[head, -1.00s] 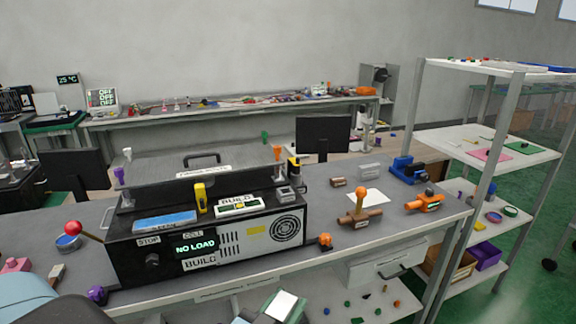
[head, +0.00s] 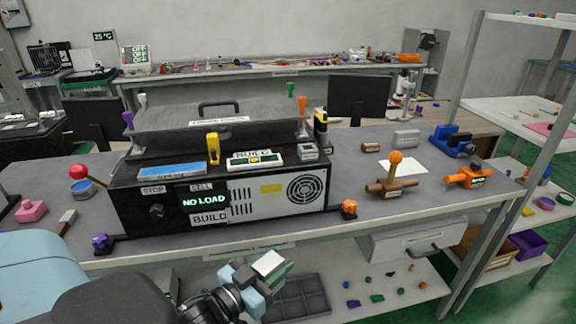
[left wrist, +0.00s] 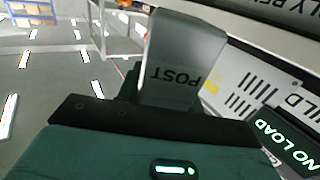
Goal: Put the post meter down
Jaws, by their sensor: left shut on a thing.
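The post meter (left wrist: 178,72) is a grey block marked POST, seen upside down in the left wrist view. My left gripper (left wrist: 165,112) is shut on it; its dark jaw edge hides the meter's near end. In the head view the gripper (head: 258,284) is in front of the bench's front edge, near the lower middle, with a pale-topped piece (head: 269,262) at its tip. The meter is held in the air, apart from the bench top. My right gripper is not in view.
The black machine (head: 130,208) reading NO LOAD stands on the grey bench (head: 350,232). An orange knob (head: 349,208), a purple knob (head: 101,242) and a red-balled lever (head: 80,171) are near it. A shelf with small parts (head: 350,285) is below.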

